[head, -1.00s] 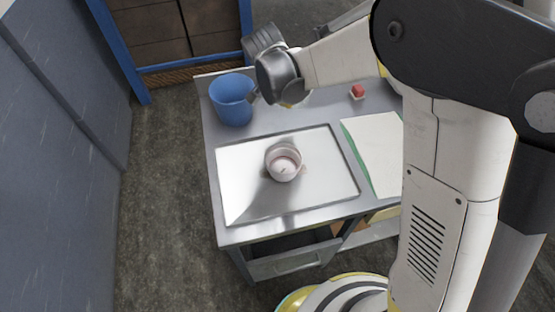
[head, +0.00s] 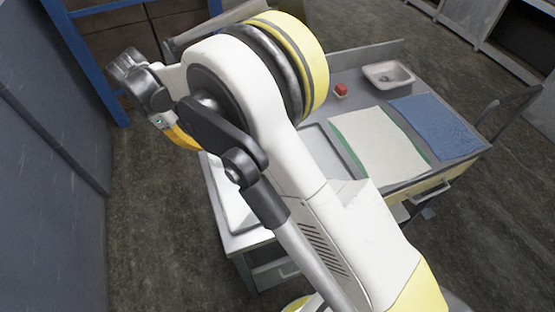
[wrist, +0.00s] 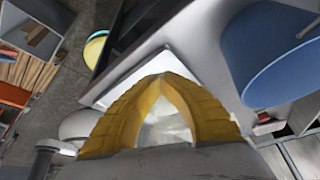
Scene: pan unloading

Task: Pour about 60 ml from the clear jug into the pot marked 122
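My gripper (wrist: 165,82) shows in the wrist view as two yellow fingers whose tips meet in an arch. A pale, whitish shape shows between the fingers; I cannot tell whether it is the clear jug, the pot or the tray behind. In the head view an orange-yellow part of my gripper (head: 180,138) shows beyond my arm, left of the table; its tips are hidden. My arm hides the pot in the head view. The clear jug cannot be made out for certain in either view.
A blue bucket (wrist: 275,50) is close on the right in the wrist view. The white tray (head: 226,196) is partly hidden by my arm.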

